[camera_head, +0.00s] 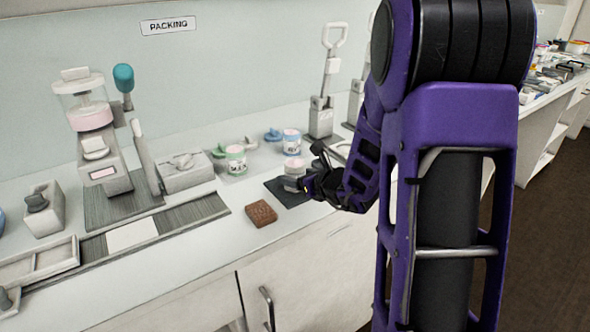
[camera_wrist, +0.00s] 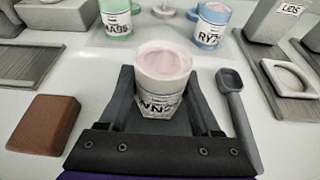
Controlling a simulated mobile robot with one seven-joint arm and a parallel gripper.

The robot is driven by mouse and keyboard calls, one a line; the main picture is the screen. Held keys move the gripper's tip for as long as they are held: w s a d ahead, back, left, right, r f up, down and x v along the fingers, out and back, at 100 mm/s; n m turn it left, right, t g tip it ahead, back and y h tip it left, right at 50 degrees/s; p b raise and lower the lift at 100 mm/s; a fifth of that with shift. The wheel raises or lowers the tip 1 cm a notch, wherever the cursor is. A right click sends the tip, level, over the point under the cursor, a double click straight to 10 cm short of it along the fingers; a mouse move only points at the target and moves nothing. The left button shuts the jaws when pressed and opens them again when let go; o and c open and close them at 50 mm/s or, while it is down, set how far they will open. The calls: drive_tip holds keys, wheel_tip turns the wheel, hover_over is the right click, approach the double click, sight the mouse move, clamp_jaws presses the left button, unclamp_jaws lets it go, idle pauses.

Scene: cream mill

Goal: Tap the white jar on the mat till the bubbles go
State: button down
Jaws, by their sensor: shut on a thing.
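The white jar (camera_wrist: 164,83) stands upright between the fingers of my gripper (camera_wrist: 162,105) in the wrist view, with pink cream at its top and dark lettering on its side. In the head view the jar (camera_head: 294,168) is at the dark mat (camera_head: 283,194), and my gripper (camera_head: 309,184) reaches it from the right. My gripper is shut on the jar. The jar's base is hidden, so I cannot tell whether it touches the mat. Bubbles are too small to make out in the cream.
A brown block (camera_head: 260,213) lies left of the mat. A dark scoop (camera_wrist: 237,115) lies close right of my gripper. A filling machine (camera_head: 95,130) stands at the left.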

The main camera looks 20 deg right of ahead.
wheel_tip(320, 180, up, 3)
drive_tip(key=shift+f+p, duration=0.15)
drive_tip(key=shift+p, duration=0.6)
drive_tip(key=shift+f, duration=0.1)
drive_tip(key=shift+f+b, duration=1.05)
drive_tip(key=shift+f, duration=0.4)
drive_tip(key=shift+r, duration=0.15)
unclamp_jaws()
